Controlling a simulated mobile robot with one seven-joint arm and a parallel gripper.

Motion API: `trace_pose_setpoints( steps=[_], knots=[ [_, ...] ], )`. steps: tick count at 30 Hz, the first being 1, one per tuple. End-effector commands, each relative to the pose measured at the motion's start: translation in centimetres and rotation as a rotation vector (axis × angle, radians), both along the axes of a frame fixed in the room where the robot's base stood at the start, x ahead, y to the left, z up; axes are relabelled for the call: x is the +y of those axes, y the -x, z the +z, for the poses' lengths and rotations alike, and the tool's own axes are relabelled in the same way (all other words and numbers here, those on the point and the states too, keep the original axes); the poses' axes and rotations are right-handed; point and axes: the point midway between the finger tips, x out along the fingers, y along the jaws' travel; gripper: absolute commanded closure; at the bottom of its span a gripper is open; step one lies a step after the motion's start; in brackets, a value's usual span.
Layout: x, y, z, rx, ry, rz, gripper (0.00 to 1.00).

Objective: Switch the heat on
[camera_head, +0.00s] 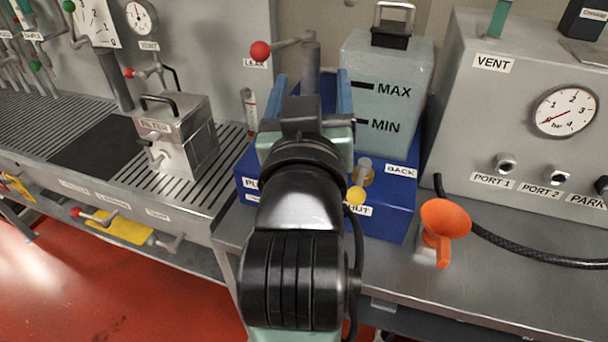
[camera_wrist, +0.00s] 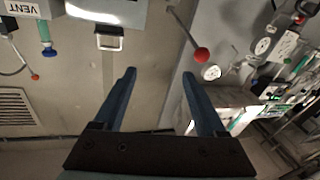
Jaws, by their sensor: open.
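No control with a readable heat label shows in either view. My gripper (camera_head: 312,92) is open and empty, in front of the blue unit (camera_head: 400,205); in the wrist view its two blue fingers (camera_wrist: 158,75) stand apart with nothing between them. A lever with a red ball (camera_head: 260,51) sticks out left from a grey post just beyond my gripper; a partly hidden label is behind it. The red ball also shows in the wrist view (camera_wrist: 201,54), right of the fingers and apart from them. A yellow knob (camera_head: 356,196) is on the blue unit's front, beside partly hidden labels.
A translucent tank (camera_head: 385,100) marked MAX and MIN stands on the blue unit. Right are a grey VENT cabinet (camera_head: 480,115) with a gauge, an orange funnel (camera_head: 445,217) and a black hose (camera_head: 540,259). Left is a metal filter box (camera_head: 172,138) on a slotted bench.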

Motion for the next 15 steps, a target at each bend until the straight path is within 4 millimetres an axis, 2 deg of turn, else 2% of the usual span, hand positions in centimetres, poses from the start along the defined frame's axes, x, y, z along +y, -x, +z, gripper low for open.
trace_pose_setpoints(
  steps=[1,2,5,6,9,12,15],
  knots=[
    [-0.1,-0.5,0.5,0.080,0.063,-0.026,0.26],
    [-0.2,-0.8,-0.6,0.132,0.121,-0.048,0.26],
    [-1.0,-0.6,-7.0,0.334,0.468,-0.137,0.26],
    [-1.3,-0.1,-9.6,0.397,0.627,-0.164,0.26],
    [-1.5,1.6,-14.8,0.525,1.046,-0.199,0.26],
    [-1.1,3.6,-18.8,0.616,1.495,-0.199,0.26],
    [0.0,5.8,-21.8,0.663,1.942,-0.174,0.26]
  ],
)
